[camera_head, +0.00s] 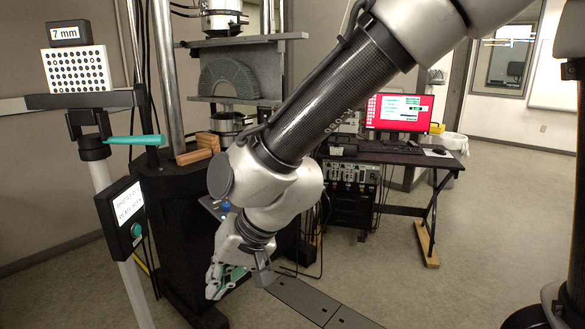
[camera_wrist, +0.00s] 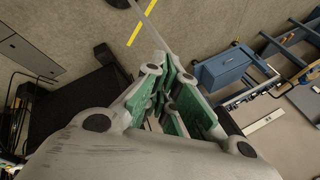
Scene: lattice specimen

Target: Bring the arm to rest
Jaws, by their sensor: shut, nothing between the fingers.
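My arm reaches down from the top right across the middle of the head view, with a dark carbon-fibre link and pale grey joints. My gripper (camera_head: 222,280) hangs low, in front of the foot of the testing machine, and points down and to the left. In the wrist view my gripper (camera_wrist: 172,68) shows its green and grey fingers, drawn together and holding nothing. The lattice specimen (camera_head: 230,75), a grey arch-like piece, sits in the machine between its upper and lower plates, apart from my gripper.
A stand with a "7 mm" block (camera_head: 69,33), a perforated panel (camera_head: 76,69) and a teal lever (camera_head: 134,140) is at the left. A desk with a red-screened monitor (camera_head: 399,112) stands behind. The wrist view shows a blue cabinet (camera_wrist: 227,70). Open floor lies at the right.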

